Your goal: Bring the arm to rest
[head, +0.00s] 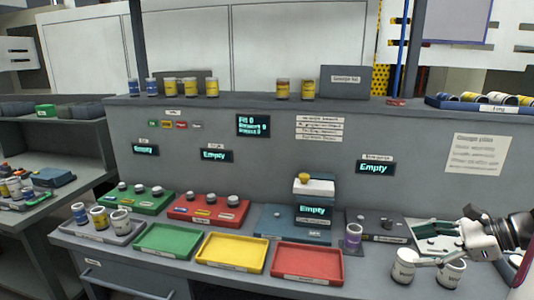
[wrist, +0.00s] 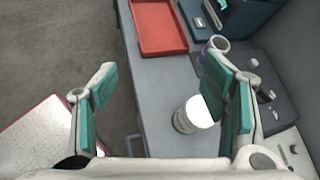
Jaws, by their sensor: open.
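My gripper (head: 418,246) is at the right of the head view, above the right end of the bench. In the wrist view its two teal-padded fingers stand wide apart, with nothing between the tips (wrist: 158,80). A white labelled can (head: 404,266) stands on the bench below the gripper; a white can also shows in the wrist view (wrist: 194,115), near the right finger. A second white can (head: 451,273) stands to its right in the head view, partly hidden by the gripper.
A purple-banded can (head: 352,238) stands left of the gripper. Red (head: 307,262), yellow (head: 231,253) and green (head: 168,240) trays lie empty along the bench. A grey tray (head: 97,235) holds several cans. Open floor (wrist: 50,40) shows left of the bench in the wrist view.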

